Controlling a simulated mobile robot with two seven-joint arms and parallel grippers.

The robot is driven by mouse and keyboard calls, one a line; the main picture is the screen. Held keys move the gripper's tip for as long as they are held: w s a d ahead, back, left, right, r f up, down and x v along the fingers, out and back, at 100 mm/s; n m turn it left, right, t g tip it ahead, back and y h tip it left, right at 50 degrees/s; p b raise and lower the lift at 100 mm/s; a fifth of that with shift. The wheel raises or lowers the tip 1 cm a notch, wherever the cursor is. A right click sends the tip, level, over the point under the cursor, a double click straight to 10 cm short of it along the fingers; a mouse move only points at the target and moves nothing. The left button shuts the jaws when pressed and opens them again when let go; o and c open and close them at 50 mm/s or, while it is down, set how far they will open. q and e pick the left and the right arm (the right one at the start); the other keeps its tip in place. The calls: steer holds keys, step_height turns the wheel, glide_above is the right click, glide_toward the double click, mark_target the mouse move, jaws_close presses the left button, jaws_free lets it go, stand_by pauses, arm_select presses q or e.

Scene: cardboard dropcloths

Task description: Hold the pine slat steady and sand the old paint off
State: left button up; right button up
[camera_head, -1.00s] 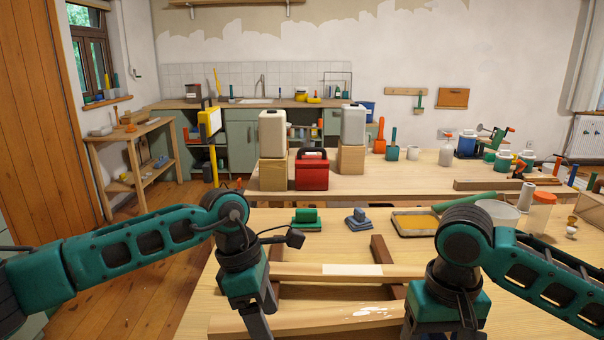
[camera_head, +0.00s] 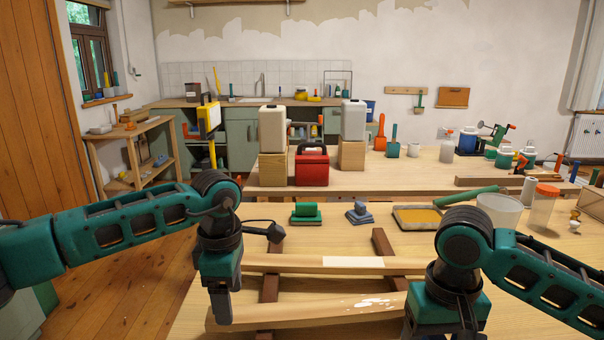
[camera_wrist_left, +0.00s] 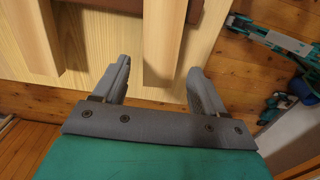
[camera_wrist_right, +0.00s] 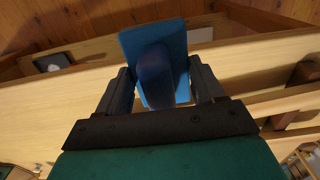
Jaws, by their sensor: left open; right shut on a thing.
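The pine slat (camera_head: 290,313) lies across the front of the bench, with white paint patches toward its right part. My left gripper (camera_head: 222,308) is at the slat's left end. In the left wrist view it is open, with the end of the slat (camera_wrist_left: 163,40) showing between its fingers; contact cannot be told. My right gripper (camera_wrist_right: 160,90) is shut on a blue sanding block (camera_wrist_right: 178,45). The block is over or against the slat (camera_wrist_right: 60,95) in the right wrist view; the head view hides it behind my right arm.
A second slat (camera_head: 300,263) with a white patch lies behind, across dark rails (camera_head: 384,243). Beyond are a green block (camera_head: 306,211), a blue-grey block (camera_head: 360,213), a yellow-filled tray (camera_head: 418,218), a clear cup (camera_head: 498,209) and an orange-lidded jar (camera_head: 544,205).

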arm_select(q)
steer(key=shift+f+b, duration=1.8)
steer(key=shift+f, duration=1.15)
arm_select(e)
steer(key=shift+f, duration=2)
arm_select(q)
steer(key=c, duration=0.8)
